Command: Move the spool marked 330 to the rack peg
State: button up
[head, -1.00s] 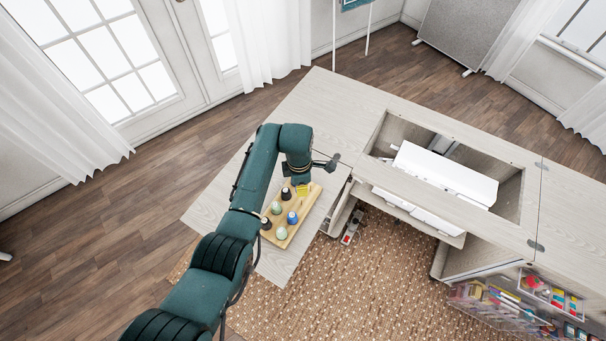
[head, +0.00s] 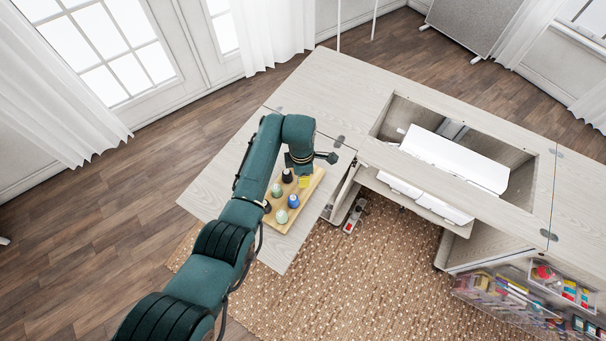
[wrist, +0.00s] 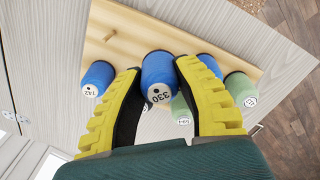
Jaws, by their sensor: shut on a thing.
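The blue spool marked 330 (wrist: 158,72) is between the two yellow fingers of my gripper (wrist: 160,68) in the wrist view, with its numbered end facing the camera. My gripper is shut on it. I cannot tell whether it is clear of the wooden rack (wrist: 140,30). A bare wooden peg (wrist: 109,35) stands on the rack, up and left of the spool. In the head view my gripper (head: 304,182) is over the far right end of the rack (head: 311,196), and the held spool is hidden there.
Beside the held spool are a blue spool (wrist: 97,77) on the left, a blue one (wrist: 210,63) partly behind the right finger, and green ones (wrist: 241,86). A dark spool (head: 287,176) stands close left of my gripper. The table leaf (head: 215,195) is clear left of the rack.

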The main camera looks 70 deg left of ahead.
jog(key=shift+f, duration=0.15)
jog(key=shift+f, duration=0.35)
jog(key=shift+f+b, duration=0.35)
jog(key=shift+b, duration=0.15)
jog(key=shift+f, duration=0.35)
jog(key=shift+f+b, duration=0.4)
jog(key=shift+b, duration=0.1)
jog(key=o, duration=0.9)
jog(key=shift+c, duration=0.2)
jog(key=shift+r, duration=0.1)
